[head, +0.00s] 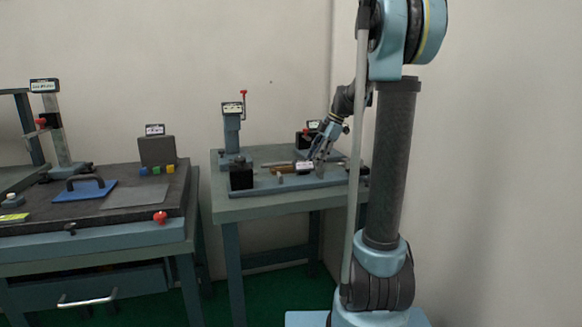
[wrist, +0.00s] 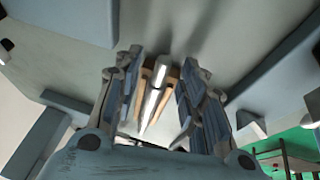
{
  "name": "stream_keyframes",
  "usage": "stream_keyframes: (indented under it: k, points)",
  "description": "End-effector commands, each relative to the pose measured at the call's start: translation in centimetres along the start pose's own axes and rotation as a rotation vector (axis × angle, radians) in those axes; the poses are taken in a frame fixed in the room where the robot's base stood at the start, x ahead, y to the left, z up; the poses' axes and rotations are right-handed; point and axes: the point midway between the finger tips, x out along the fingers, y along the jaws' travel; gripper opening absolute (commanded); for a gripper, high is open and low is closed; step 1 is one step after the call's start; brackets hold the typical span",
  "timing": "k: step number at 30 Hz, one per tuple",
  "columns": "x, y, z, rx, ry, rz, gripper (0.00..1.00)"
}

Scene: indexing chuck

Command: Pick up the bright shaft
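The bright shaft (wrist: 153,98) is a shiny metal rod in the wrist view. It lies between the two fingers of my gripper (wrist: 161,68), with brown strips (wrist: 169,92) along its sides. The fingers stand apart, with a gap on each side of the shaft, so my gripper is open and not closed on it. In the head view my gripper (head: 320,160) is low over the right-hand table; the shaft cannot be made out surely there. The shaft's near end is partly hidden by my gripper's body.
The right-hand table (head: 228,212) carries a blue-grey rail (head: 262,188), a black block (head: 241,176) and a post with a red-tipped lever (head: 232,130). A second bench on the left holds a blue plate with a handle (head: 86,188). Free floor shows between the tables' legs.

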Motion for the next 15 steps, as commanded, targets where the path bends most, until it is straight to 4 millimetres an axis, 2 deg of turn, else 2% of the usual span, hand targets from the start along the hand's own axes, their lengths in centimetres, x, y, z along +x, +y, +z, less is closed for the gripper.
stream_keyframes:
  k: [1, 4, 15]
  points:
    - [-0.01, 0.0, 0.02, 0.0, 0.0, 0.0, 0.22]
    - [-0.02, 0.0, 0.04, 0.001, 0.0, 0.0, 0.0]
    - [-0.2, 0.02, 0.03, 0.001, 0.0, 0.001, 0.0]
